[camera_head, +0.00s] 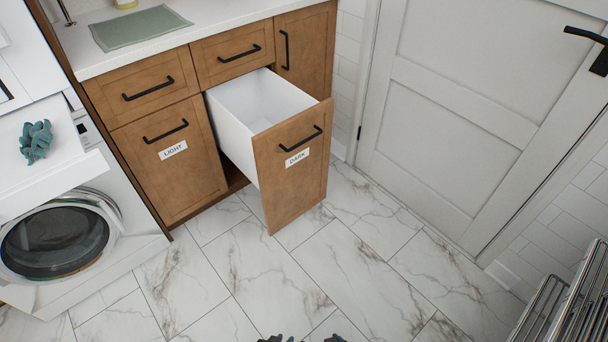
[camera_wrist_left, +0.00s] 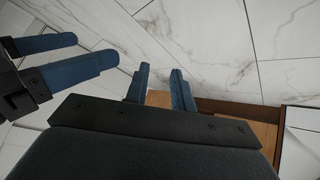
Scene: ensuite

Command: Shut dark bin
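The dark bin (camera_head: 290,170) is a pull-out drawer with a brown wooden front, a black bar handle (camera_head: 301,139) and a "DARK" label. It stands pulled far out of the cabinet, and its white inside looks empty where visible. My left gripper shows only as a dark tip at the bottom edge of the head view (camera_head: 276,339). In the left wrist view its two blue fingers (camera_wrist_left: 160,72) are apart with nothing between them. My right gripper (camera_wrist_left: 95,50) shows at the left of that view, fingers apart and empty. Both are apart from the handle.
The closed "LIGHT" bin (camera_head: 170,160) is left of the dark bin, under a white counter (camera_head: 190,25). A washing machine (camera_head: 60,240) stands at the left. A closed white door (camera_head: 450,110) is at the right, with a metal rack (camera_head: 565,305) lower right. The marble floor in front is clear.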

